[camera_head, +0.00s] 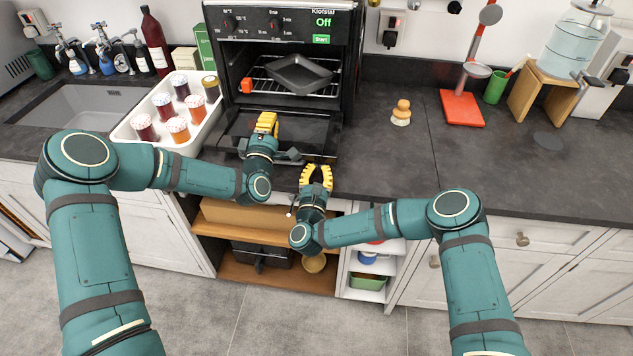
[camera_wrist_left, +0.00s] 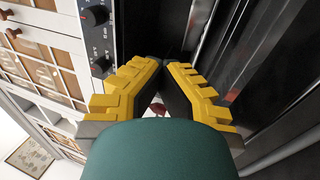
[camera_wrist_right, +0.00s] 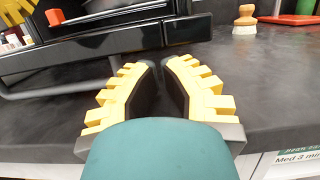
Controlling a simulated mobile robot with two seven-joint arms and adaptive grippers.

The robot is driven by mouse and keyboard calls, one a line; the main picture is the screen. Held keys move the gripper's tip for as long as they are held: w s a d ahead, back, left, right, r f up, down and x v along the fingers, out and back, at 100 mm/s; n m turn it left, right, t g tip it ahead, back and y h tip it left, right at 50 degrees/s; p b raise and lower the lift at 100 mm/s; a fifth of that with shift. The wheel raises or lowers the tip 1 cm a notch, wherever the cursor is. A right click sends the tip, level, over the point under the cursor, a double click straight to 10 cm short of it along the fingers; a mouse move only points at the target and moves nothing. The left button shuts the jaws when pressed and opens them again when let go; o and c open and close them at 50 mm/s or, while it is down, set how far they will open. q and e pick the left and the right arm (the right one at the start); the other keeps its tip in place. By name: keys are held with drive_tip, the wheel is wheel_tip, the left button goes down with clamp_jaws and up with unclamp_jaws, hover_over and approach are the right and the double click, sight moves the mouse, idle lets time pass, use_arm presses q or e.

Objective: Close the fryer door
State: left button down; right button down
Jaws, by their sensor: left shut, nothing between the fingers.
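The fryer (camera_head: 340,30) is a black oven-like unit at the back of the counter, with "Off" and "Start" lit green on its panel. Its door (camera_head: 312,130) is folded down in front of the open cavity, and its handle side faces me. My left gripper (camera_head: 267,118) is shut and empty, over the left part of the lowered door; its yellow fingertips meet in the left wrist view (camera_wrist_left: 163,64). My right gripper (camera_head: 317,168) is open and empty in front of the door's near edge. The door's edge and bar show ahead of it in the right wrist view (camera_wrist_right: 100,50).
A dark tray (camera_head: 299,74) sits on the rack inside the fryer, beside an orange block (camera_head: 246,86). A white crate of jars (camera_head: 128,128) stands close at left. A wooden brush (camera_head: 401,112) stands right, with clear counter around it.

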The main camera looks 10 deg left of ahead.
drive_tip(key=shift+w, duration=0.25)
drive_tip(key=shift+s+r+g, duration=0.1)
drive_tip(key=shift+r+g, duration=0.2)
drive_tip(key=shift+r, duration=0.4)
use_arm(q)
drive_tip(key=c, duration=1)
unclamp_jaws()
